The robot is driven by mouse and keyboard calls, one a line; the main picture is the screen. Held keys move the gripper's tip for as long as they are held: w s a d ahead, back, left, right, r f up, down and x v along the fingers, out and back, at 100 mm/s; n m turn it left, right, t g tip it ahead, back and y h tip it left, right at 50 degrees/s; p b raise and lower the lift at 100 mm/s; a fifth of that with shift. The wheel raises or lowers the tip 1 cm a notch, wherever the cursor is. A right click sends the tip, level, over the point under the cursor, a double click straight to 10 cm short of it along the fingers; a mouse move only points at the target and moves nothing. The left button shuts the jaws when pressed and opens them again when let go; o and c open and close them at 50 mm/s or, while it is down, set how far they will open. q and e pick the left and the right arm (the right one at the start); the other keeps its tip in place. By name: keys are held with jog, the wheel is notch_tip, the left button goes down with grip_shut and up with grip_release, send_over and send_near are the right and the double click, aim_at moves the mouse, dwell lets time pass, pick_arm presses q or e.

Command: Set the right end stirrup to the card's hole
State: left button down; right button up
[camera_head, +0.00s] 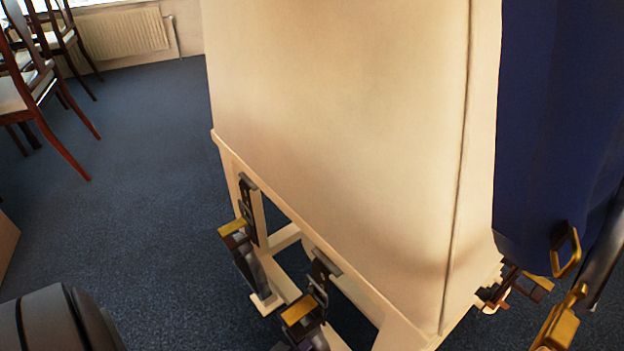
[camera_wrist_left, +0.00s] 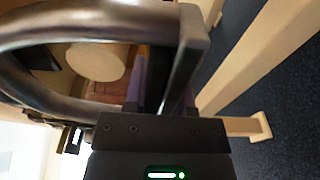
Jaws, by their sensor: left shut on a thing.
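In the left wrist view my left gripper (camera_wrist_left: 160,98) is shut on a dark, smooth curved metal loop (camera_wrist_left: 75,20), which looks like a stirrup. The loop fills the upper left of that view; its far parts are cut off.
A big cream padded body (camera_head: 330,130) on a pale wooden frame (camera_head: 265,184) fills the middle, with a dark blue cover (camera_head: 560,110) at right. Chairs (camera_head: 45,95) and a radiator (camera_head: 125,32) stand behind.

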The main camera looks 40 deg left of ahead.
pick_arm(q)
jog(key=shift+c, duration=2.2)
grip_release()
jog(key=shift+s, duration=0.1)
jog(key=s, duration=0.9)
jog(key=shift+s+p, duration=0.4)
jog(key=shift+p, duration=0.05)
pick_arm(e)
jog(key=s, duration=0.2)
jog(key=shift+s+r, duration=0.2)
jog(key=shift+s, duration=0.1)
